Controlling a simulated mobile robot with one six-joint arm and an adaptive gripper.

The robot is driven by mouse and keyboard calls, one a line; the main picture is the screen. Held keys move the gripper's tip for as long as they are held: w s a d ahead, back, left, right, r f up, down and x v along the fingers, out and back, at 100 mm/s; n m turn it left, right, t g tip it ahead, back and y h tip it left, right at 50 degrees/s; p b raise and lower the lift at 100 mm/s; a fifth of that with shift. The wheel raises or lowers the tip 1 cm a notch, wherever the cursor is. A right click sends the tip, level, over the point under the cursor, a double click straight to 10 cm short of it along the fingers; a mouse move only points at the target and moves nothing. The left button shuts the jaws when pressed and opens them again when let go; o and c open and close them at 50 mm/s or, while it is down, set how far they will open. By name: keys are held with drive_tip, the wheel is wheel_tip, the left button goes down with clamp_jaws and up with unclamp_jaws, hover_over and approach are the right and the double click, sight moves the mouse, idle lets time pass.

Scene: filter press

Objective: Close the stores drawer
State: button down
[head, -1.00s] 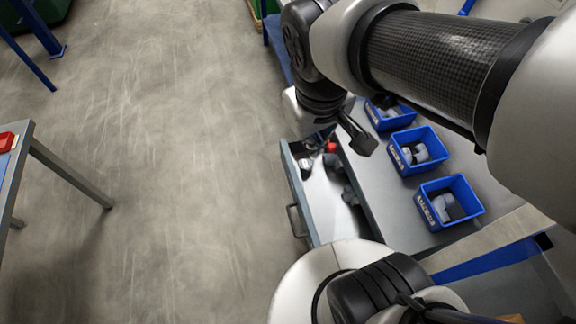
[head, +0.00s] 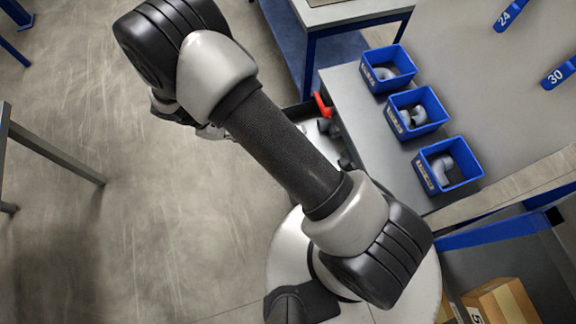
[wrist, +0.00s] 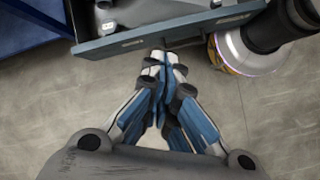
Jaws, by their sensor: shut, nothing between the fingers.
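The stores drawer (wrist: 112,46) is open, with its blue-grey front panel across the top of the wrist view. Grey parts lie inside it. In the head view my arm covers much of the drawer, but grey fittings and a red-handled part (head: 322,105) show in it. My gripper (wrist: 165,60) is shut and empty. Its fingertips are outside the drawer, close to the middle of the front panel, near the handle. I cannot tell whether they touch.
Three blue bins (head: 416,112) with grey fittings stand on the grey cabinet top beside the drawer. A blue-legged table (head: 345,12) stands behind. Another table's edge (head: 55,152) is at the left. The concrete floor (head: 150,230) between is clear.

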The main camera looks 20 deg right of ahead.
drive_tip(key=s+d+f+n+h, duration=0.1)
drive_tip(key=s+f+n, duration=0.25)
drive_tip(key=f, duration=0.75)
drive_tip(key=s+f+n+h, duration=0.2)
drive_tip(key=s+f, duration=0.3)
drive_tip(key=f, duration=0.6)
drive_tip(key=shift+t, duration=0.4)
drive_tip(key=x, duration=0.4)
drive_tip(key=b+x, duration=0.1)
drive_tip(key=x, duration=0.3)
drive_tip(key=d+r+x, duration=0.1)
drive_tip(key=x, duration=0.3)
drive_tip(key=shift+w+d+b, duration=0.1)
drive_tip(key=shift+w+b, duration=0.1)
drive_tip(key=shift+b, duration=0.2)
drive_tip(key=shift+d, duration=0.5)
drive_tip(key=shift+d, duration=0.1)
